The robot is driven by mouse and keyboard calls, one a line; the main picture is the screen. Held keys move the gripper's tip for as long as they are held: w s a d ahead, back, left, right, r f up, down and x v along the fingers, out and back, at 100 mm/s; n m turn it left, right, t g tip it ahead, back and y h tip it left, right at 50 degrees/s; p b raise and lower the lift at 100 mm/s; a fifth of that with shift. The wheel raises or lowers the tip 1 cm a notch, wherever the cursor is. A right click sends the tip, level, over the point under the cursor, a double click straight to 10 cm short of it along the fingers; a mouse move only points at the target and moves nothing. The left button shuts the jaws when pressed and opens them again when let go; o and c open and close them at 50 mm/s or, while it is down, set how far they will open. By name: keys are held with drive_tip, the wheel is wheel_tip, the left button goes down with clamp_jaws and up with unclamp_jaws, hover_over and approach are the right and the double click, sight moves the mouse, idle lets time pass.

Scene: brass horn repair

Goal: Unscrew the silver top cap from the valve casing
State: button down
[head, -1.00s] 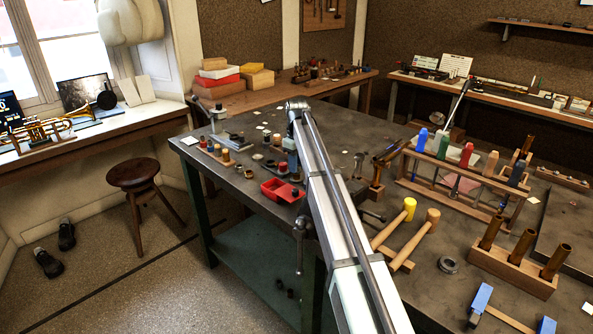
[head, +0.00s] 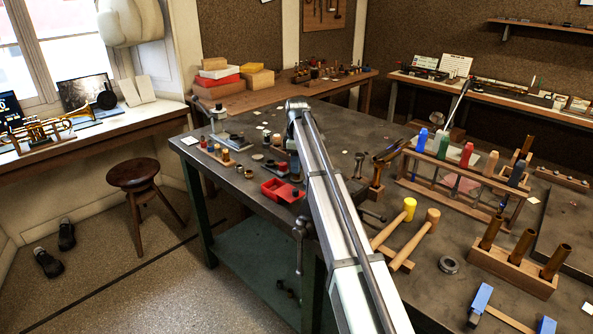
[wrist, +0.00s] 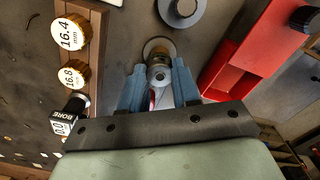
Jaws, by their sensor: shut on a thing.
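In the head view, my arm hides most of my gripper (head: 294,162), and the cap and casing cannot be made out there.
A red tray (wrist: 248,55) lies close on the right in the wrist view; it also shows in the head view (head: 270,190). A wooden rack with marked gauges (wrist: 75,77) stands close on the left. A grey round part (wrist: 181,10) lies beyond the casing.

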idle(0.3)
drive_tip(key=shift+n, duration=2)
drive_tip(key=c, duration=0.6)
unclamp_jaws()
